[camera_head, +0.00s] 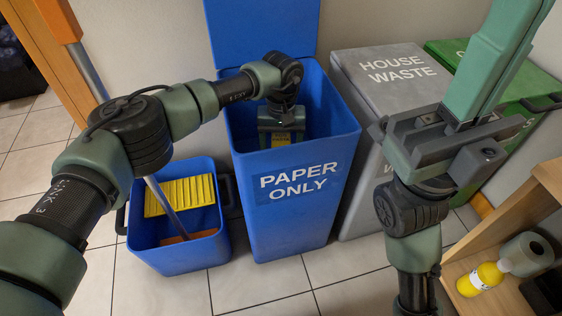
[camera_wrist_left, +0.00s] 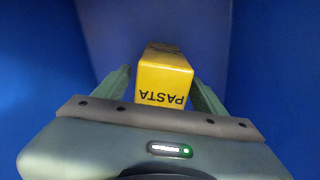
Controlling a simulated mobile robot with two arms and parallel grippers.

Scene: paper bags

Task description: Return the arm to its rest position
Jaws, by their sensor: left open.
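My left arm comes in from the left, and its gripper (camera_head: 281,132) points down inside the blue PAPER ONLY bin (camera_head: 293,215). In the left wrist view the two green fingers are apart. A yellow box marked PASTA (camera_wrist_left: 163,82) shows between and beyond them, surrounded by blue bin walls. Whether the fingers touch the box cannot be told. A bit of yellow with dark lettering also shows at the gripper in the head view. My right gripper (camera_head: 490,60) is raised at the right, its far end near the top edge.
The bin's blue lid (camera_head: 262,28) stands open. A blue bucket (camera_head: 180,250) with a yellow wringer and a mop stands left of it. A grey HOUSE WASTE bin (camera_head: 385,75) and a green bin (camera_head: 535,90) are at the right. A wooden shelf (camera_head: 500,215) holds a yellow bottle (camera_head: 480,279).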

